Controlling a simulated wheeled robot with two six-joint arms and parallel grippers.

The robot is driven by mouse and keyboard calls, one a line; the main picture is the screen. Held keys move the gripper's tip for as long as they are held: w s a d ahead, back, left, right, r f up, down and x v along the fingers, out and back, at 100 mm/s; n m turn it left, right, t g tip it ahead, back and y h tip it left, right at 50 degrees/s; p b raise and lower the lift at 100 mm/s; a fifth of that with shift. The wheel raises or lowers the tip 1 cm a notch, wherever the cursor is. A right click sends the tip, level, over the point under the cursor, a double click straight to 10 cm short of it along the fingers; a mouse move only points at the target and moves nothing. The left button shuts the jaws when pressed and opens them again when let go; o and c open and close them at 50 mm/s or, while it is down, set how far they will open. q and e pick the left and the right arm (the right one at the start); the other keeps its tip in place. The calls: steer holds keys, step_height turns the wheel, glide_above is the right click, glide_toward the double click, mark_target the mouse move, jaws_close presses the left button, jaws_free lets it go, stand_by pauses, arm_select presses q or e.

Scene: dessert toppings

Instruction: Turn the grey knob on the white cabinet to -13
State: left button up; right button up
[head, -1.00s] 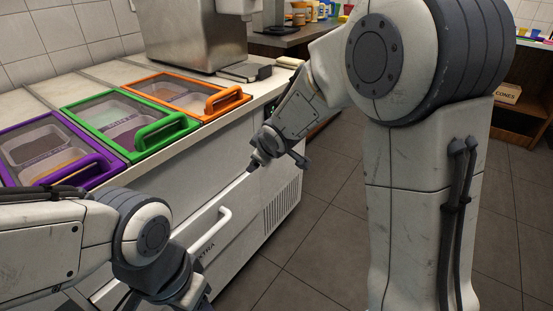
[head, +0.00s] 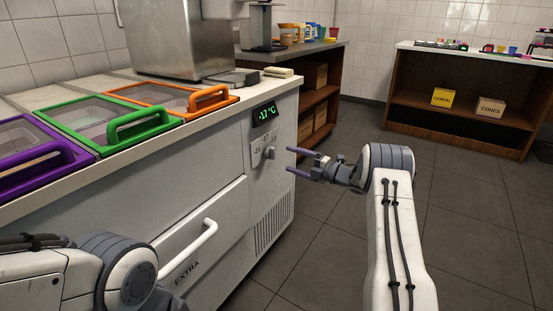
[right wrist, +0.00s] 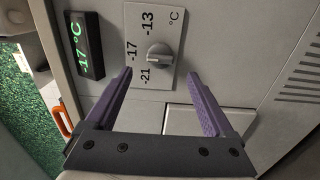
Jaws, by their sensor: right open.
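The grey knob (head: 269,153) sits on a pale dial plate on the front of the white cabinet (head: 215,190). In the right wrist view the knob (right wrist: 159,57) is in plain sight, with the marks -13, -17 and -21 beside it. The green display (head: 264,114) above the dial reads -17 °C; it also shows in the right wrist view (right wrist: 84,45). My right gripper (head: 291,160) is open and empty, just right of the knob and apart from it. In the right wrist view its purple fingers (right wrist: 160,73) are spread to either side below the knob. My left gripper is out of view.
A drawer handle (head: 190,252) sticks out of the cabinet front below left of the dial. Lidded bins with orange (head: 210,98), green (head: 140,128) and purple (head: 45,165) frames line the top. Floor to the right is open, with a brown shelf (head: 460,112) farther back.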

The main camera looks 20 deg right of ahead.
mark_target(274, 154)
steer(key=b+x, duration=0.1)
steer(key=x, duration=0.5)
steer(key=shift+f, duration=0.1)
steer(key=shift+w+a+b, duration=0.3)
steer(key=shift+w+a, duration=0.1)
steer(key=shift+w, duration=0.1)
steer(key=c, duration=1.4)
